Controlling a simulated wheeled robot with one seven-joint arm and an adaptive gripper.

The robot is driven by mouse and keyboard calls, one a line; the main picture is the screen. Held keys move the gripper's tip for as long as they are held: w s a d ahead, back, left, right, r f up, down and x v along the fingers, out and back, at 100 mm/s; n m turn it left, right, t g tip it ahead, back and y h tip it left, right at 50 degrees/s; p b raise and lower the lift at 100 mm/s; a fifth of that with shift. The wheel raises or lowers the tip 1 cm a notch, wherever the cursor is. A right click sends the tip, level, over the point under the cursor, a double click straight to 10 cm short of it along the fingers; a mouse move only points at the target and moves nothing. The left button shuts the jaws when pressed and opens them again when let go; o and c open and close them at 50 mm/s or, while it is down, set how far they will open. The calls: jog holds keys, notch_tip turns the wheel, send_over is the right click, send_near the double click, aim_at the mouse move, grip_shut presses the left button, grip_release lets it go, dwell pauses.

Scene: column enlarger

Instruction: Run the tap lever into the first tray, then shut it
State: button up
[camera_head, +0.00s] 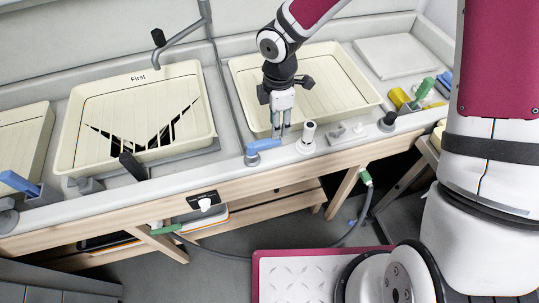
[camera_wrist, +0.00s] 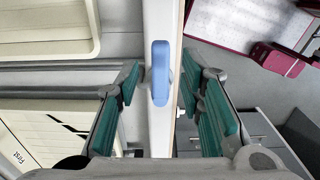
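A blue lever (camera_head: 264,145) sits on a grey round base at the bench's front edge, between two cream trays. It also shows in the wrist view (camera_wrist: 160,72), lying between my fingers with gaps on both sides. My gripper (camera_head: 281,130) points down, just behind and right of the lever in the head view; it is open and empty in the wrist view (camera_wrist: 160,85). The first tray (camera_head: 83,106), labelled "First", stands left with a dark V-shaped patch in it. The grey spout (camera_head: 180,36) reaches over its back rim. No water stream is visible.
The second cream tray (camera_head: 345,75) lies behind and right of my gripper. A white knob (camera_head: 308,134) and a black-topped knob (camera_head: 387,121) stand along the front edge. A black handle (camera_head: 133,166) rises before the first tray. Green and yellow items lie at right.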

jog(key=shift+f+b, duration=0.7)
jog(key=shift+f, duration=1.65)
jog(key=shift+f, duration=0.45)
jog(key=shift+f, duration=0.1)
